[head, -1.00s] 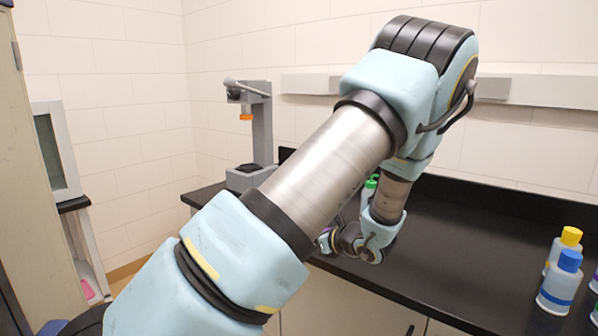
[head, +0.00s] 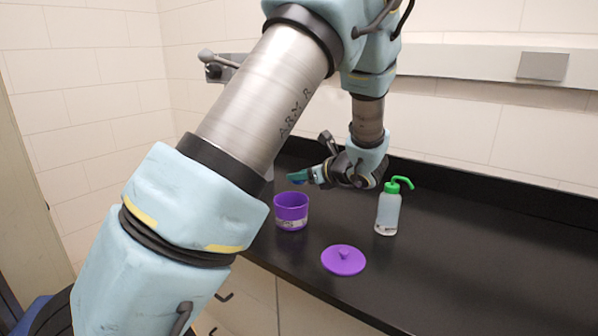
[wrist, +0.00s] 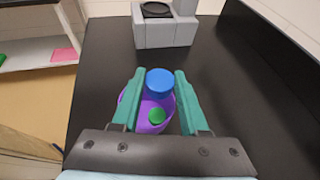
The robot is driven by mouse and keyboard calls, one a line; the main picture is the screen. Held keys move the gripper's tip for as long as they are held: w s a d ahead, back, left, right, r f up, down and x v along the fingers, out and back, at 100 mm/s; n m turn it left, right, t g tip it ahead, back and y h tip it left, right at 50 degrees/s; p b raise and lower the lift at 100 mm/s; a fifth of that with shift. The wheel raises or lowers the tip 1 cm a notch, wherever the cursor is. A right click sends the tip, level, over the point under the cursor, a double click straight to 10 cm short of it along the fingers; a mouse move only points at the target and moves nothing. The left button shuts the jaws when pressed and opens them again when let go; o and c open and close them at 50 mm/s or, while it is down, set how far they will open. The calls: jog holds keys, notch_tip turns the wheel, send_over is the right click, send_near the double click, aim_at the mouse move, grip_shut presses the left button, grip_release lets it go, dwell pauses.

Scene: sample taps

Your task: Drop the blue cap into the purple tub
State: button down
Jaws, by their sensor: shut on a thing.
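The blue cap (wrist: 159,83) is held between the two teal fingers of my gripper (wrist: 160,76) in the wrist view. The purple tub (wrist: 140,108) is open and lies below the cap in that view, partly hidden by the cap and fingers. A small round green thing (wrist: 157,115) shows within the tub's outline. The cap is too small there to tell from the fingers.
A purple lid with a knob (head: 343,260) lies flat in front of the tub. A clear wash bottle with a green top (head: 388,211) stands to the right. A grey apparatus (wrist: 166,28) stands at the back in the wrist view. The counter's right side is clear.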

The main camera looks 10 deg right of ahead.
aim_at(291, 211)
jog(key=shift+f+b, duration=1.9)
jog(key=shift+f, duration=0.95)
jog(key=shift+c, duration=1.7)
grip_release()
